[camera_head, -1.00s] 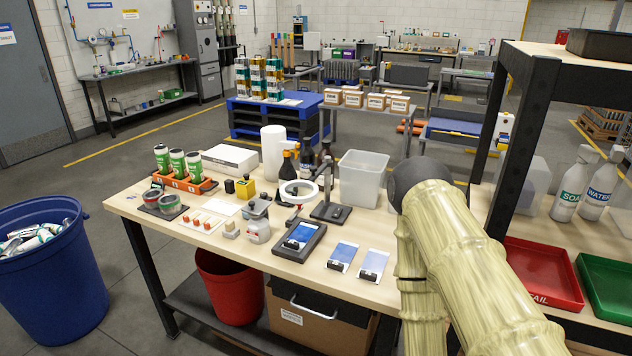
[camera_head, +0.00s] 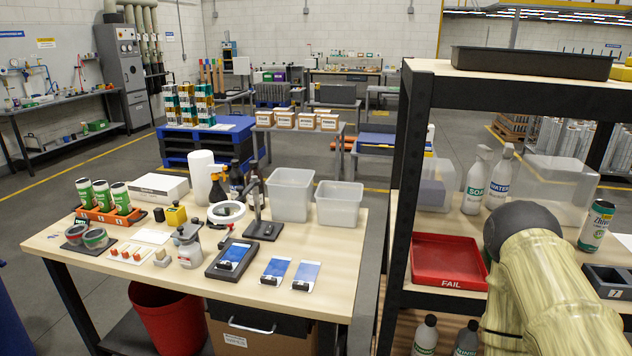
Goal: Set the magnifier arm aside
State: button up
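The magnifier (camera_head: 227,211) is a white ring lens on a thin dark arm, joined to a dark upright post on a small black base (camera_head: 263,230). It stands on the wooden table, and its ring hangs over the middle of the tabletop near a grey spray-type jar (camera_head: 187,246). A dark tablet-like device (camera_head: 230,258) lies in front of it. My arm shows at the lower right, in front of the shelf and well away from the magnifier. My gripper is not in the picture.
An orange can rack (camera_head: 110,217) is at the table's left. A black-framed shelf with a red FAIL tray (camera_head: 446,262) stands right of the table.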

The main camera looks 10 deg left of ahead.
aim_at(237, 203)
jog(key=z, duration=0.6)
jog(key=k, duration=0.85)
jog(key=u, duration=1.15)
jog(key=i, duration=0.4)
jog(key=z, duration=0.05)
